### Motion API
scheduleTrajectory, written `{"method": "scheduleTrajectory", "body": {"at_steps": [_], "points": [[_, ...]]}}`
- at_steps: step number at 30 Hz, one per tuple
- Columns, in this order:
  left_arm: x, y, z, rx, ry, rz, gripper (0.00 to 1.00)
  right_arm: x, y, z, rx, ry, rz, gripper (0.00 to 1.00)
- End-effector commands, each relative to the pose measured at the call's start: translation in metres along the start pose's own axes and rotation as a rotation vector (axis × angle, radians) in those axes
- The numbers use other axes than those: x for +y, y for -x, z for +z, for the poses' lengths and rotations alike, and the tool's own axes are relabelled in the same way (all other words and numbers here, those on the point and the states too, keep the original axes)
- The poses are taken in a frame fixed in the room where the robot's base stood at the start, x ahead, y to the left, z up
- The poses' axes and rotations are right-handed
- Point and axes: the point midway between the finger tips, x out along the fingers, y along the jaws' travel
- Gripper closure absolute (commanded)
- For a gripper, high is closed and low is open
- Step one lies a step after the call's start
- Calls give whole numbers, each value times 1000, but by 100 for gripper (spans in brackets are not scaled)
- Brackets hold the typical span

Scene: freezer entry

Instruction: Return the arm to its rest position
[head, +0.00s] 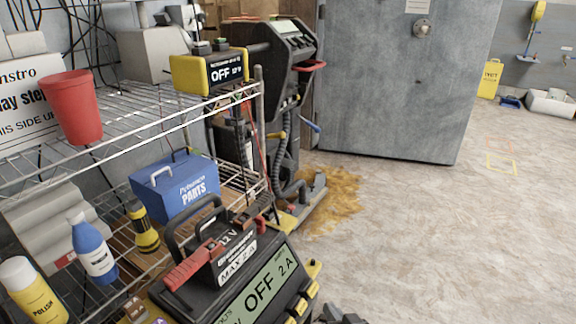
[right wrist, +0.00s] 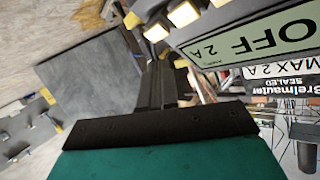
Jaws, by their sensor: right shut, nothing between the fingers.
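My right gripper (head: 341,315) shows only as a small dark tip at the bottom edge of the head view, to the right of the charger. In the right wrist view its dark fingers (right wrist: 155,84) are together and hold nothing. The charger (head: 262,287) has a green display reading OFF 2 A; the display also fills the upper right of the right wrist view (right wrist: 255,38). A black 12 V battery (head: 228,262) with a handle and a red clamp sits on it. My left gripper is not in view.
A wire shelf (head: 130,128) on the left holds a red cup (head: 73,107), a blue parts box (head: 176,187) and bottles. A larger black machine (head: 285,60) stands behind, beside a brown floor stain (head: 335,195). A grey metal door (head: 395,80) is behind. The right floor is mostly open.

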Motion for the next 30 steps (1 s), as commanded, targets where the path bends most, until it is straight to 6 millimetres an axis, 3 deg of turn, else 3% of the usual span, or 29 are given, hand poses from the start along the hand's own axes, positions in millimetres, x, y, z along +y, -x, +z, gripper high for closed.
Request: {"method": "scheduleTrajectory", "body": {"at_steps": [5, 11, 22, 24, 30], "points": [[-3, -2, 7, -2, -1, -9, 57, 4, 31, 5, -28, 37, 44, 100], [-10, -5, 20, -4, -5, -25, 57, 2, 96, 7, -115, 122, 93, 100], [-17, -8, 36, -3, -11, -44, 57, -20, 186, -6, -255, 257, 50, 100], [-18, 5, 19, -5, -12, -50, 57, -22, 190, -25, -252, 258, 60, 100], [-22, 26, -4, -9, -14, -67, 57, -24, 204, -52, -252, 262, 78, 100]]}}
